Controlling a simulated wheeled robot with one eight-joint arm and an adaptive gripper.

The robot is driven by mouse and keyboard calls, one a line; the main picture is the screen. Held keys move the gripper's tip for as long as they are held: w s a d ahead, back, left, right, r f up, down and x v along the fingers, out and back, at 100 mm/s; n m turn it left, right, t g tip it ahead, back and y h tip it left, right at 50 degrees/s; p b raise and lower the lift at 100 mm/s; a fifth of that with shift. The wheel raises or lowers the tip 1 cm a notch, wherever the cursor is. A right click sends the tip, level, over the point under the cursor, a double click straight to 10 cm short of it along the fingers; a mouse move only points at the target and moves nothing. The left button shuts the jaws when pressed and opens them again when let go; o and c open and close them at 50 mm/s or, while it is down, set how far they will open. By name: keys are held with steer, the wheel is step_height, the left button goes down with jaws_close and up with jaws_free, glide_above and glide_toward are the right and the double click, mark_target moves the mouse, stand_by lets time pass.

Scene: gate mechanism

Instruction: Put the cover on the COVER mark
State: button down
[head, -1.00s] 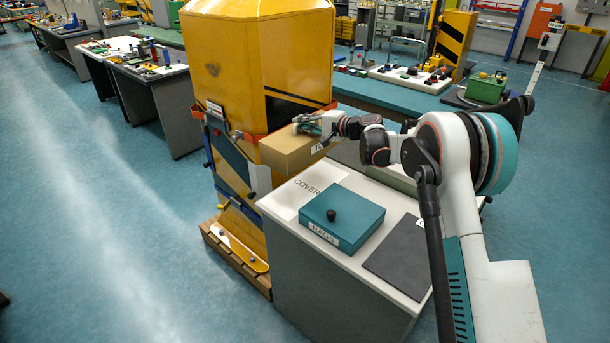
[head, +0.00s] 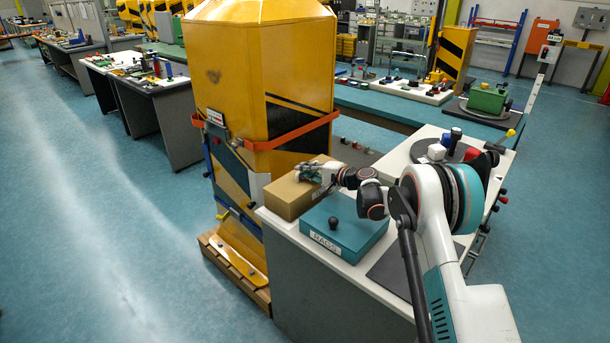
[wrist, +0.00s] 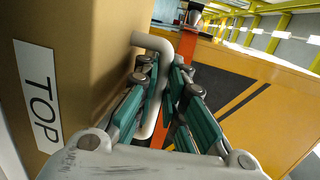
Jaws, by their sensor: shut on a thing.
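The cover is a brown box-like shell (head: 289,204) at the left end of the white-topped bench, beside the yellow machine. In the wrist view its brown face (wrist: 95,60) carries a TOP label, and a pale bent handle (wrist: 155,42) stands out from it. My gripper (head: 312,172) is at the cover's upper side. In the wrist view its teal fingers (wrist: 165,95) are shut on the handle. The COVER mark is hidden, apparently beneath or behind the cover. I cannot tell whether the cover touches the bench.
A teal RAGS box (head: 343,228) with a black knob stands close right of the cover. A dark mat (head: 395,272) lies farther right on the bench (head: 352,272). The yellow machine (head: 262,80) with its orange band (head: 292,133) stands close at left.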

steer(key=shift+f, duration=0.35)
steer(key=shift+r, duration=0.1)
steer(key=c, duration=1.7)
jaws_free()
